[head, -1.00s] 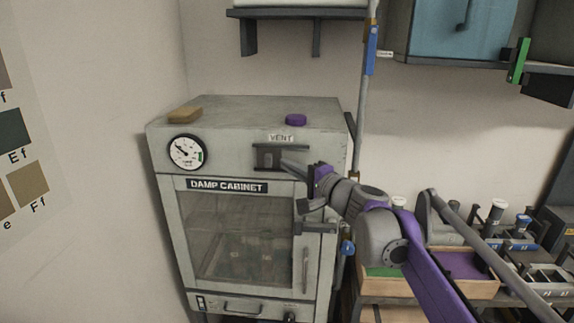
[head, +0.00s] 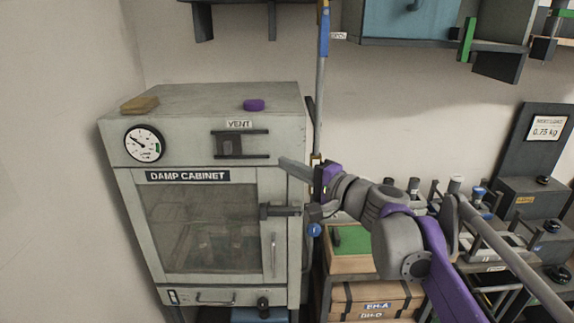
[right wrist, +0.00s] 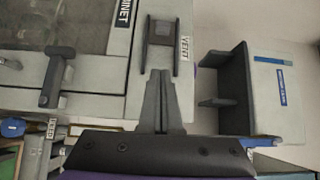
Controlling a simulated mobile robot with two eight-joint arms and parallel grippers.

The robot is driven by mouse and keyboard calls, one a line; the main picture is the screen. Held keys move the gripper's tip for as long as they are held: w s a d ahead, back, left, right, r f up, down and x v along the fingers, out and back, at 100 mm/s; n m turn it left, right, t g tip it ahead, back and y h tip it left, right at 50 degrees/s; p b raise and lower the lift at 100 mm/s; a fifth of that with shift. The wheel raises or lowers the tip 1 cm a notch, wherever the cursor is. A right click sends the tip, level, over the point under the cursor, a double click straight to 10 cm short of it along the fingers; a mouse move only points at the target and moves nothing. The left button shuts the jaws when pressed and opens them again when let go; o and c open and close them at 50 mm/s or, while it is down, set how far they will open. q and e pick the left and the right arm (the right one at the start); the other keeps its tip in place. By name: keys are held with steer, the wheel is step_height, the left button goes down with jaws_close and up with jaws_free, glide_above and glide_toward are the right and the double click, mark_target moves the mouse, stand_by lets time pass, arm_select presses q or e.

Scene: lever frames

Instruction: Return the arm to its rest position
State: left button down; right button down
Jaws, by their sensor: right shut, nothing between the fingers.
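My right arm comes in from the right in the head view. Its gripper (head: 286,166) is shut and empty, in front of the right side of the damp cabinet (head: 205,101). It is to the right of and a little below the vent slide (head: 231,146), and apart from it in the picture. In the right wrist view the closed fingers (right wrist: 162,100) point toward the vent slide (right wrist: 160,42), which shows just past their tips. My left gripper is not in view.
The cabinet has a dial gauge (head: 144,144), a door latch (head: 281,210) and a purple puck (head: 254,104) on top. A vertical pipe (head: 320,100) stands right of it. A bench with trays and wooden boxes (head: 373,299) lies below my arm. A wall shelf (head: 420,42) hangs above.

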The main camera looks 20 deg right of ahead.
steer(key=s+a+f+n+g+h, duration=0.1)
steer(key=s+a+f+n+g, duration=0.3)
steer(key=s+f, duration=0.45)
steer(key=s+a+f+n+g+h, duration=0.1)
steer(key=s+a+f+n+g, duration=0.4)
steer(key=f, duration=0.6)
steer(key=s+d+f+n+h, duration=0.1)
steer(key=s+d+f+h, duration=0.2)
steer(key=s+f, duration=0.4)
steer(key=s+d+f+n+g+h, duration=0.1)
steer(key=s+d+f+n+h, duration=0.1)
steer(key=s+d+f, duration=0.3)
steer(key=s+f+h, duration=0.1)
steer(key=s+f, duration=0.2)
steer(key=f, duration=0.1)
steer(key=shift+s+d+f+h+p, duration=0.15)
steer(key=shift+s+d+h+p, duration=0.1)
steer(key=shift+d+h+p, duration=0.15)
